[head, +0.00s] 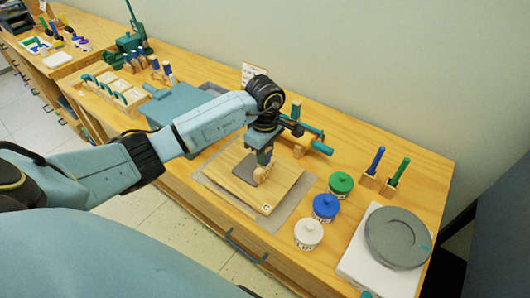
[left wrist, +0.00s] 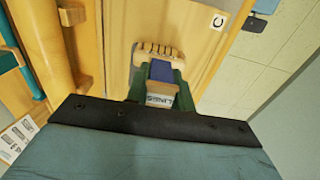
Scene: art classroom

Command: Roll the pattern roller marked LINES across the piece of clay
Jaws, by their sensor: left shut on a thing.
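My left gripper (head: 264,150) is shut on the pattern roller (head: 262,174), above the wooden board (head: 228,180). In the left wrist view the green fingers (left wrist: 160,92) grip the roller's blue handle, with a white label reading LINES (left wrist: 160,100) between them. The roller's tan ridged head (left wrist: 158,49) points down at the board. My right gripper is not in view.
Green (head: 341,183), blue (head: 325,207) and white (head: 308,233) jars stand right of the board. A grey round wheel (head: 397,237) lies further right. A teal-handled rolling pin (head: 306,142) is behind the gripper. Tool trays (head: 112,92) stand at the left.

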